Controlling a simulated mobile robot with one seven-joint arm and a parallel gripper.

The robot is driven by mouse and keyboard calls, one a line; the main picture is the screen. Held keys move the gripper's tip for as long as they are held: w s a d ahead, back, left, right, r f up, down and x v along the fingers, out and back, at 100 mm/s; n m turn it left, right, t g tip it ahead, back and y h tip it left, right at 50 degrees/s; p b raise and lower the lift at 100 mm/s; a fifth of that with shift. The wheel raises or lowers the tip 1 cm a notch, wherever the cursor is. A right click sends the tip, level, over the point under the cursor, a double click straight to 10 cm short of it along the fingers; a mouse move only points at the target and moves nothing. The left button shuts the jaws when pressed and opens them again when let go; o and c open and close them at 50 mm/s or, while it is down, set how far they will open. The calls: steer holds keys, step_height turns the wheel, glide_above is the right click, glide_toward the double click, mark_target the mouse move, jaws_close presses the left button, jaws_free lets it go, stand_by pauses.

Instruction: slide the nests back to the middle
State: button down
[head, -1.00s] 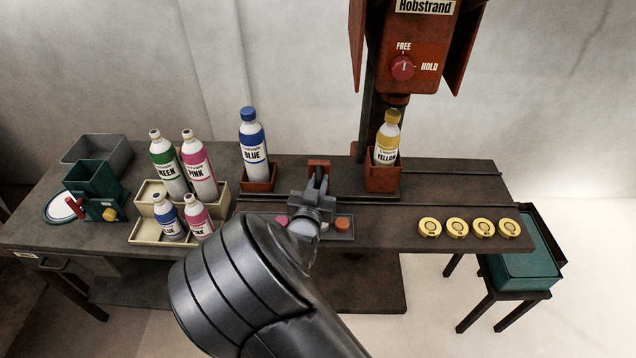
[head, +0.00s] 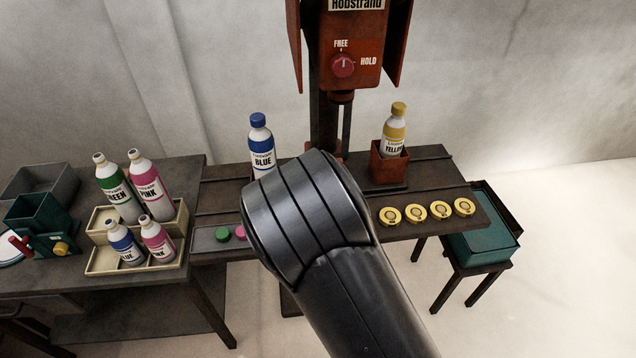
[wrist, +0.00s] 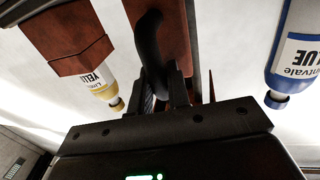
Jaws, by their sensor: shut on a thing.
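The yellow-capped bottle (head: 393,130) stands in a red-brown nest (head: 389,168), right of the mixer column. The blue-capped bottle (head: 261,145) stands left of the column; my arm hides its nest in the head view. In the wrist view the yellow bottle's nest (wrist: 82,40) is at left and the blue bottle (wrist: 292,50) at right. My gripper (wrist: 167,80) is shut on a dark curved handle (wrist: 148,38) in front of a red-brown upright part (wrist: 176,30), between the bottles. My arm covers the gripper in the head view.
The red mixer head (head: 345,50) hangs above, its knob (head: 343,65) apparently pointing to FREE. Yellow discs (head: 414,213) lie front right. A grey tray (head: 205,240) holds coloured discs. A stepped bottle rack (head: 105,262) is left; a teal tray (head: 480,240) stands right.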

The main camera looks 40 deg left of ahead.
steer(key=shift+w+d, duration=0.85)
steer(key=c, duration=1.4)
jaws_free()
steer(key=shift+c, duration=0.2)
steer(key=v, duration=1)
steer(key=shift+s+d, duration=0.25)
steer(key=shift+s, duration=0.1)
